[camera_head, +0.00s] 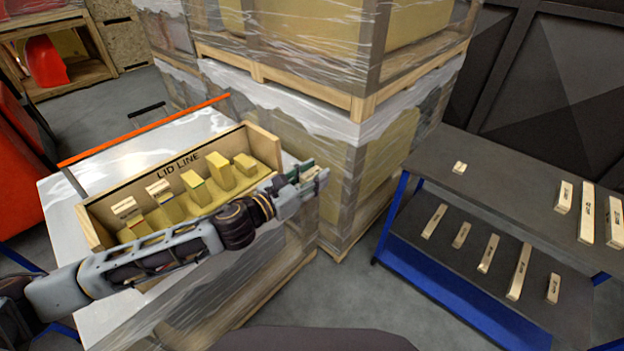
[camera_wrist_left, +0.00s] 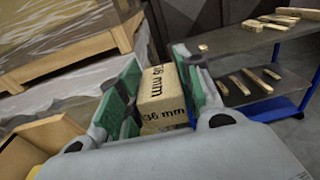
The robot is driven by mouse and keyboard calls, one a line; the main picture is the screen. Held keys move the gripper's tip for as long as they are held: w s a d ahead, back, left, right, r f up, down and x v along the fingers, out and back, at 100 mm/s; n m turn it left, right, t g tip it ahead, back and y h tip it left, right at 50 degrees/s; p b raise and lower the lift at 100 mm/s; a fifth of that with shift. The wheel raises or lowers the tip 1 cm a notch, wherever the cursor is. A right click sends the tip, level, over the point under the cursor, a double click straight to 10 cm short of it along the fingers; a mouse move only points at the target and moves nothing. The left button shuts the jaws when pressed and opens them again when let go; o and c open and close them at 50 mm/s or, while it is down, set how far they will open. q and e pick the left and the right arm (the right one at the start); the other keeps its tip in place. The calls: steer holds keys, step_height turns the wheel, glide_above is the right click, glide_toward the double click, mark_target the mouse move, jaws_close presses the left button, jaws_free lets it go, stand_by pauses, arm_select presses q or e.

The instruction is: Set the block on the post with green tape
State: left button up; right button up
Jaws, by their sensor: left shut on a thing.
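A light wooden block (camera_wrist_left: 163,98) marked "36 mm" is between the green-padded fingers of my left gripper (camera_wrist_left: 160,98). The left gripper also shows in the head view (camera_head: 312,178), shut on the block and held beyond the right end of the wooden "LID LINE" box (camera_head: 262,143). Several yellowish posts stand in a row in this box. The two leftmost carry pale labelled blocks (camera_head: 125,208) (camera_head: 159,188). The middle post (camera_head: 196,188) seems to have a thin green band, but it is too small to be sure. My left arm hides the box's near side. My right gripper is out of view.
The box stands on a wrapped, pale-topped stack with an orange edge bar (camera_head: 150,130). Tall wrapped pallets (camera_head: 340,120) rise behind the gripper. A dark two-level shelf (camera_head: 480,180) at right holds several wooden blocks. Floor shows between stack and shelf.

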mark_target(314, 172)
arm_select(q)
steer(key=shift+w+d+r+n+t+y, duration=0.15)
steer(key=shift+r+n+t+y, duration=0.4)
steer(key=shift+r+n+y, duration=0.3)
steer(key=shift+w+d+r+n+t+y, duration=0.2)
steer(key=shift+r+n+t+y, duration=0.4)
steer(key=shift+y, duration=0.4)
steer(key=shift+w+d+r+n+t+y, duration=0.1)
steer(key=shift+d+r+n+t+y, duration=0.05)
steer(key=shift+r+n+t+y, duration=0.65)
steer(key=shift+w+d+r+n+t+y, duration=0.1)
steer(key=shift+r+n+y, duration=0.5)
steer(key=shift+y, duration=0.4)
steer(key=shift+w+d+r+n+t+y, duration=0.15)
steer(key=shift+r+n+y, duration=0.5)
steer(key=shift+y, duration=0.4)
steer(key=shift+w+d+r+n+t+y, duration=0.1)
steer(key=shift+r+n+y, duration=0.35)
steer(key=shift+n+y, duration=0.4)
steer(key=shift+y, duration=0.35)
steer(key=shift+a+f+m+h, duration=0.2)
steer(key=shift+m+h, duration=0.15)
steer(key=shift+h, duration=0.15)
